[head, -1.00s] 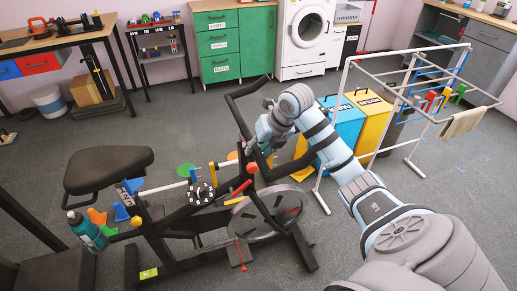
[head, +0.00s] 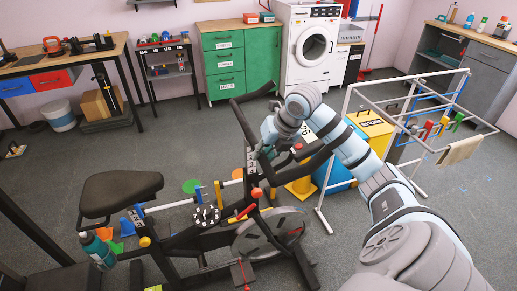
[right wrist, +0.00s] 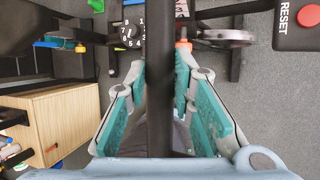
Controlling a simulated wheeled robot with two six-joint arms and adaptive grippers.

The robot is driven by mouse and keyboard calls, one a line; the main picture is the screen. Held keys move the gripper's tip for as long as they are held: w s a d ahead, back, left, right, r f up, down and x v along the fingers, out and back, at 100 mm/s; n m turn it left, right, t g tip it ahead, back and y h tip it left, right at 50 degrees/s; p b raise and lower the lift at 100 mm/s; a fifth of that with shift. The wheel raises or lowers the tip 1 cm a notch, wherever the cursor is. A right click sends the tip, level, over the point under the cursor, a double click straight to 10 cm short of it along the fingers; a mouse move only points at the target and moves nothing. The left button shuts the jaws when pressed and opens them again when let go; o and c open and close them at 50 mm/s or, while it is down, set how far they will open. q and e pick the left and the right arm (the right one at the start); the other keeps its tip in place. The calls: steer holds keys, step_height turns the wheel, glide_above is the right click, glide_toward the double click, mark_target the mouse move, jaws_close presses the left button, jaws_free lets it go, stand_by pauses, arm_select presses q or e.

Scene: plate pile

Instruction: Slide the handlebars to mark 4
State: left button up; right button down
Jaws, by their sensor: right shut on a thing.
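The exercise bike's black handlebars (head: 238,120) stand at the front end of the bike, right of its seat, in the head view. My right gripper (head: 268,153) is at the handlebars, shut on a black bar. In the right wrist view, this bar (right wrist: 160,90) runs straight between the teal-padded fingers of the gripper (right wrist: 162,62). A pale marked strip (head: 251,160) shows on the upright below the handlebars; its numbers are too small to read. The arm and gripper hide part of the handlebars. My left gripper is not in view.
The bike's black seat (head: 120,190), numbered dial (head: 206,216) and flywheel (head: 268,236) are close by. A white drying rack (head: 440,130) and a yellow bin (head: 372,130) stand right of the bike. A wooden-topped bench (head: 60,60) is at left. Some floor behind the bike is clear.

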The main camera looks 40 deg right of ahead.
steer(key=shift+r, duration=0.75)
steer(key=shift+w+d, duration=0.1)
steer(key=shift+w, duration=0.05)
steer(key=shift+f, duration=0.1)
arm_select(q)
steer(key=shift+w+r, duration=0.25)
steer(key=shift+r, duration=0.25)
arm_select(e)
steer(key=c, duration=1.4)
jaws_free()
steer(key=shift+s, duration=0.2)
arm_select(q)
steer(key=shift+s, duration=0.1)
arm_select(e)
steer(key=v, duration=1.2)
